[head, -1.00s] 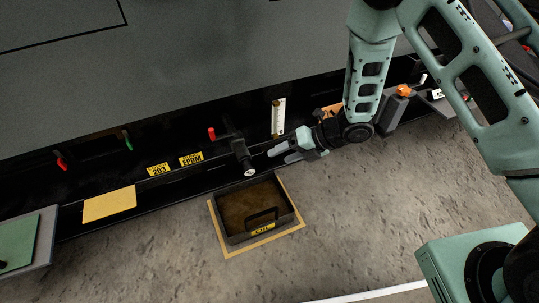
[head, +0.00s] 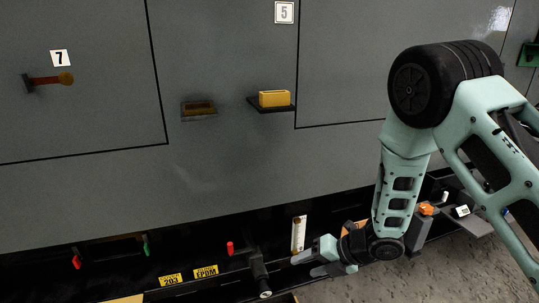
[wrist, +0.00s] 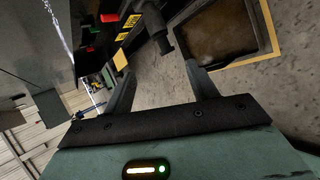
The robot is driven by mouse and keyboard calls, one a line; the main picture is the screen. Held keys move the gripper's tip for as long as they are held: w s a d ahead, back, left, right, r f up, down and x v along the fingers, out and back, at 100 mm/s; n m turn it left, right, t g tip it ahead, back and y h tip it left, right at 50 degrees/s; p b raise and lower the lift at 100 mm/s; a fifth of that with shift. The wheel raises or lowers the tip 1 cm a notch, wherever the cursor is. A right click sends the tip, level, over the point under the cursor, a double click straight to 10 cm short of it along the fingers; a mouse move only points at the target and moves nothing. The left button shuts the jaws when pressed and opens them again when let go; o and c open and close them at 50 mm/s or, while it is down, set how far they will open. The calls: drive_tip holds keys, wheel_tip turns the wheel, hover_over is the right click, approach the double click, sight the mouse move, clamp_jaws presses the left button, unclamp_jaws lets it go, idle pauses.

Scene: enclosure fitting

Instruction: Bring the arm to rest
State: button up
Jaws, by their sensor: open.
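My gripper (head: 306,264) is at the lower middle of the head view, pointing left, open and empty. In the wrist view its two fingers (wrist: 158,88) stand apart with nothing between them. A dark handle or valve-like fitting (head: 258,274) stands just left of the fingertips, apart from them in the head view. It also shows in the wrist view (wrist: 158,28), beyond the fingers. My arm is bent, its elbow high at the right of the head view.
A grey wall carries a yellow block (head: 273,98) on a black shelf, a slot (head: 199,110) and a peg (head: 50,79) by label 7. Yellow labels (head: 205,271) and red and green handles (head: 146,246) line the ledge. A brown-floored tray (wrist: 222,35) is on the floor.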

drive_tip(key=s+r+m+t+h+p, duration=0.1)
drive_tip(key=s+r+m+h, duration=0.1)
drive_tip(key=r+m, duration=0.45)
drive_tip(key=s+r+m+t+h, duration=0.1)
drive_tip(key=r+m+h, duration=0.2)
drive_tip(key=r+m, duration=0.35)
drive_tip(key=s+d+r+m+g+h+p, duration=0.1)
drive_tip(key=s+r+m+g, duration=0.1)
drive_tip(key=s+r+m, duration=0.45)
drive_tip(key=s+r+m+g+h+p, duration=0.1)
drive_tip(key=s+r+m+g, duration=0.15)
drive_tip(key=s, duration=0.75)
drive_tip(key=s+d+r+m+g+h+p, duration=0.1)
drive_tip(key=s+r+m, duration=0.2)
drive_tip(key=s+m, duration=0.35)
wheel_tip(320, 180, up, 36)
drive_tip(key=s+n+p, duration=0.1)
drive_tip(key=p, duration=3.5)
drive_tip(key=shift+r, duration=0.15)
